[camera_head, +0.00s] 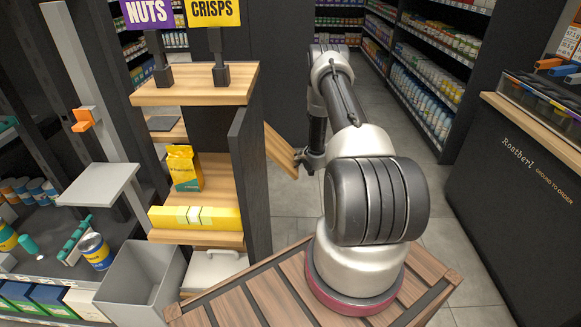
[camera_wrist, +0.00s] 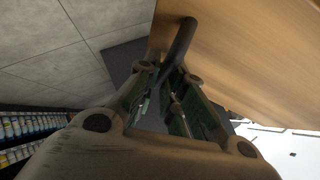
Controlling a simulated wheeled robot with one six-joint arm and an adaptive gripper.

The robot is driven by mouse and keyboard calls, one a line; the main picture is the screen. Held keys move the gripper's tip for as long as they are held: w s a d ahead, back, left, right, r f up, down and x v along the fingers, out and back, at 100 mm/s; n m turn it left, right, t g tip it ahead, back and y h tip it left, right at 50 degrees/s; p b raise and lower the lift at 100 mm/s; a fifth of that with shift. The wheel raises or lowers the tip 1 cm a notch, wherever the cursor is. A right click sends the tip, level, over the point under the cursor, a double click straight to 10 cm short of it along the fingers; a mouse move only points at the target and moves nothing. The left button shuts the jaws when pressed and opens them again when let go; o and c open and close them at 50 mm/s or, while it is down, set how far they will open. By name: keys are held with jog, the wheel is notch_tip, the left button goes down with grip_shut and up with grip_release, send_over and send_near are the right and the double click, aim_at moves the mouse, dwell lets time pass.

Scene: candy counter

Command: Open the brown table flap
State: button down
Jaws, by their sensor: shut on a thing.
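The brown table flap (camera_head: 279,148) is a light wooden panel beside the dark side wall of the shelf unit, left of my arm in the head view. It slopes down toward the right there. In the wrist view its wooden face (camera_wrist: 235,50) fills the upper right. A dark bar handle (camera_wrist: 181,40) stands at the flap. My gripper (camera_head: 303,163) is at the flap's lower right end. In the wrist view my gripper (camera_wrist: 168,80) has its fingers shut around the handle. The fingers partly hide the handle's near part.
A shelf unit (camera_head: 195,98) with a yellow bag (camera_head: 184,168) and a yellow box (camera_head: 194,218) stands left of the flap. A dark counter (camera_head: 515,190) is at the right. Tiled floor (camera_head: 287,194) is open between them. A grey bin (camera_head: 140,284) stands at lower left.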

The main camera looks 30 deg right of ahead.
jog(key=s+d+r+n+g+h, duration=0.1)
jog(key=r, duration=1)
jog(key=s+d+r+n+g+h, duration=0.1)
jog(key=d+r+h, duration=0.1)
jog(key=r, duration=0.9)
jog(key=shift+g, duration=0.4)
jog(key=shift+w, duration=0.15)
jog(key=c, duration=1.5)
grip_release()
jog(key=shift+a, duration=0.2)
jog(key=shift+d, duration=0.1)
